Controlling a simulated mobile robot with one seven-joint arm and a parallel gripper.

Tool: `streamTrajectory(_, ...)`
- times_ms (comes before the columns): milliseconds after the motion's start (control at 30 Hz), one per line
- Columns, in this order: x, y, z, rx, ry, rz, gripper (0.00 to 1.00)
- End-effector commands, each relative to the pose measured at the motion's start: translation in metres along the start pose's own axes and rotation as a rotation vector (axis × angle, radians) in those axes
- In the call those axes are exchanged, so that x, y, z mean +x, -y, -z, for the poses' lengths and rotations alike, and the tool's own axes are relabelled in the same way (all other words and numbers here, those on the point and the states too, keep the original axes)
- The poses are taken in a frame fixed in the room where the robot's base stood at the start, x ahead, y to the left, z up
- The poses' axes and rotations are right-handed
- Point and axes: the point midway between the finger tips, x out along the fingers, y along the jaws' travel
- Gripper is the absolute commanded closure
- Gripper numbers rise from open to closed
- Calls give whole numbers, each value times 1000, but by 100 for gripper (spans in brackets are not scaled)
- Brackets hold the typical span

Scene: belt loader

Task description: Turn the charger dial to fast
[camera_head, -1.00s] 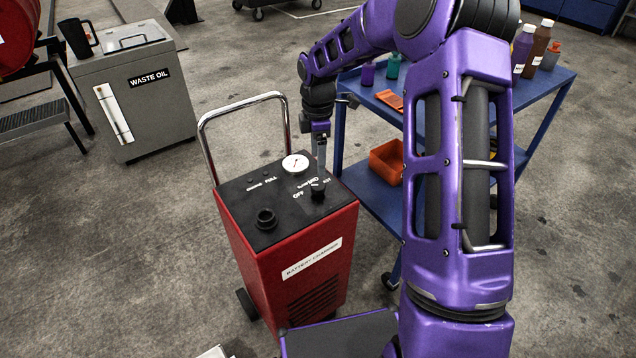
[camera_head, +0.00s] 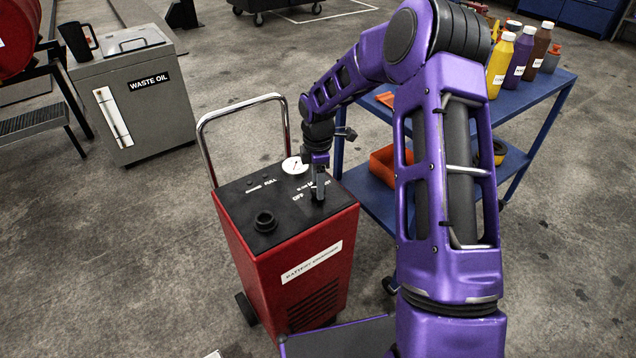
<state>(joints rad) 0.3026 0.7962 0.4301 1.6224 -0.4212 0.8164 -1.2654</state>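The red battery charger (camera_head: 338,228) stands upright on the floor in the middle, with a black top panel. The panel has a round white gauge, an OFF mark and other lettering partly covered by my arm. My gripper (camera_head: 318,194) points down over the right part of the panel, at the black charger dial (camera_head: 314,197). The fingers hide most of the dial, so its pointer setting cannot be read. Whether the fingers touch or grip the dial is too small to tell.
A chrome handle (camera_head: 201,135) rises behind the charger, and a black round knob or cap (camera_head: 265,221) stands on its panel. A blue cart (camera_head: 540,95) with bottles and an orange bin (camera_head: 385,165) is close on the right. A grey waste oil cabinet (camera_head: 150,115) stands back left.

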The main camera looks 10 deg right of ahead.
Motion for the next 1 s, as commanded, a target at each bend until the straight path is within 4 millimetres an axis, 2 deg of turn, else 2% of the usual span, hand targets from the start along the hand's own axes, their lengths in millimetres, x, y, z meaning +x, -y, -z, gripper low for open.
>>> streamTrajectory(33, 0, 0, 0, 0, 0, 0, 56)
streamTrajectory(200, 0, 0, 0, 0, 0, 0, 86)
streamTrajectory(300, 0, 0, 0, 0, 0, 0, 100)
streamTrajectory(667, -1, 0, -1, 55, 1, 0, 100)
streamTrajectory(1000, -1, 0, 0, 297, 2, 0, 100)
